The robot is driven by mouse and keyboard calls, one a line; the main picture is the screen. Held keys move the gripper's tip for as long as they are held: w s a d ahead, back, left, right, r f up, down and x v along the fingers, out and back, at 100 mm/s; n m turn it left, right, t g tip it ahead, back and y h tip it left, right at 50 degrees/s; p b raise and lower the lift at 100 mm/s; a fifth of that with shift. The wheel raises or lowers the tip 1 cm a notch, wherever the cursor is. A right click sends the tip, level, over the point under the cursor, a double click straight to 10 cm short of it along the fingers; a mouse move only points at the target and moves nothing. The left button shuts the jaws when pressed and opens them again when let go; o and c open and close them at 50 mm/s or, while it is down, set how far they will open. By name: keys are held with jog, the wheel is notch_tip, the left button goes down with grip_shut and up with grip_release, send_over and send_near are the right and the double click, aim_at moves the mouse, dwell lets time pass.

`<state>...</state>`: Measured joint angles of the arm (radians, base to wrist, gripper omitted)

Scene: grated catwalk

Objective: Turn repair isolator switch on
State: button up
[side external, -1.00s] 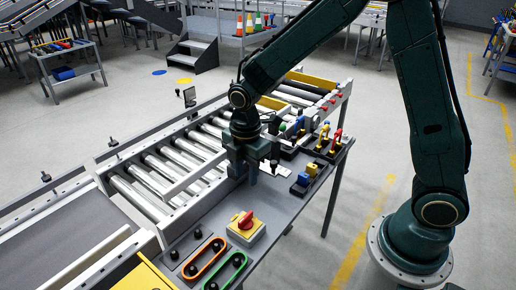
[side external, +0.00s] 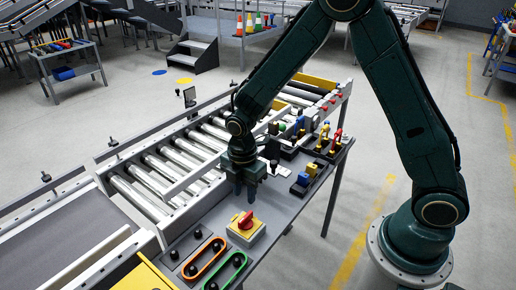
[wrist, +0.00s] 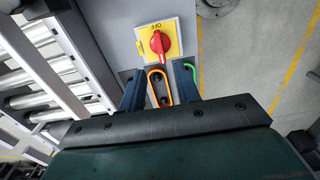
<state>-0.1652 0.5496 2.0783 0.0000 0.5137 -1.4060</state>
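The isolator switch is a yellow plate on a grey box with a red rotary handle (side external: 246,219), on the front part of the grey bench top. In the wrist view its red handle (wrist: 159,43) lies ahead of my fingers, and lettering that appears to read OFF shows beside it on the yellow plate (wrist: 177,36). My gripper (side external: 245,192) points down above the bench, behind the switch and apart from it. Its two fingers also show in the wrist view (wrist: 159,92), spread wide with nothing held between them.
An orange loop (side external: 205,257) and a green loop (side external: 226,271) lie on the bench in front of the switch. A roller conveyor (side external: 165,170) runs along the left. Blue, yellow and red items (side external: 303,179) stand on the bench at right.

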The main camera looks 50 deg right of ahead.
aim_at(245, 217)
notch_tip(245, 217, down, 9)
jog(key=shift+r, duration=0.1)
dwell(0.4)
grip_shut()
